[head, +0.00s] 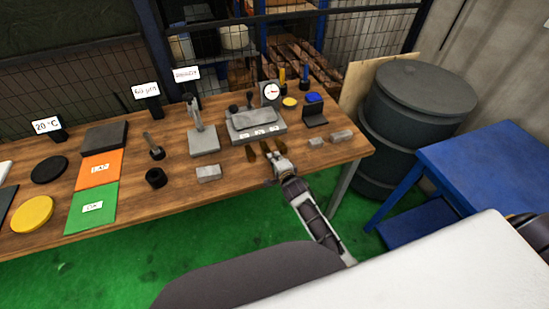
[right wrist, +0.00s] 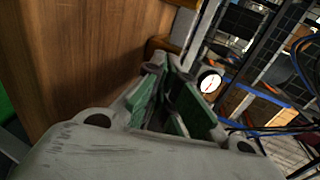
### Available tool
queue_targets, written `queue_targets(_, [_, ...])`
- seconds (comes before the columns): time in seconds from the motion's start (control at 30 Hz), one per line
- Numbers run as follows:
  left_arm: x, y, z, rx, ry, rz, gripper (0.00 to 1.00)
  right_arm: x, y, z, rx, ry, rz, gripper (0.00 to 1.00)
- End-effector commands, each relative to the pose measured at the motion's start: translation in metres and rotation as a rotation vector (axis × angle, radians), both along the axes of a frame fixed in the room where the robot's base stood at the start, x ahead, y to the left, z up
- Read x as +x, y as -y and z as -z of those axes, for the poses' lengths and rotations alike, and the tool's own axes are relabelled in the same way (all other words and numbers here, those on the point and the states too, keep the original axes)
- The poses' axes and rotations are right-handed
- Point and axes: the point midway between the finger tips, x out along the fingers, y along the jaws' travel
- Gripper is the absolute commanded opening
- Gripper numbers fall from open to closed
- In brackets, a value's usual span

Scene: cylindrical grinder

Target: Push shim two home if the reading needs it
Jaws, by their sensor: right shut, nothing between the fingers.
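A grey fixture (head: 255,122) with several small white labels on its front stands toward the right end of the bench. Brown tabs (head: 252,153), which look like the shims' ends, stick out at its front edge; I cannot tell which is shim two. A round white dial gauge (head: 270,92) stands behind the fixture and also shows in the right wrist view (right wrist: 208,82); its reading is too small to tell. My right gripper (head: 272,155) is shut and empty, just in front of the fixture beside the tabs. It hides part of them; contact cannot be told. My left gripper is out of view.
The wooden bench (head: 125,215) holds a grey stand (head: 203,140), loose grey blocks (head: 208,173), a black holder (head: 315,115) and coloured mats (head: 92,205). A dark drum (head: 408,110) and a blue table (head: 490,165) stand to the right. Green floor is free in front.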

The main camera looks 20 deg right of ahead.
Motion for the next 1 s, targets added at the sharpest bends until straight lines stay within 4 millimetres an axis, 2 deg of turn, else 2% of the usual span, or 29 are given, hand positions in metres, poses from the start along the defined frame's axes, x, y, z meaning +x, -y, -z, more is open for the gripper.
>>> queue_targets(0.17, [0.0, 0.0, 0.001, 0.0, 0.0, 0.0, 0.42, 0.007, 0.0, -0.001, 0.001, 0.002, 0.001, 0.0])
queue_targets(0.6, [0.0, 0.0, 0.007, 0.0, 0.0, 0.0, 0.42, 0.045, -0.001, 0.0, 0.001, 0.002, 0.003, 0.0])
queue_targets(1.0, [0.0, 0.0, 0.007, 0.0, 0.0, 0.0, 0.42, 0.051, -0.002, 0.0, 0.0, 0.001, 0.001, 0.0])
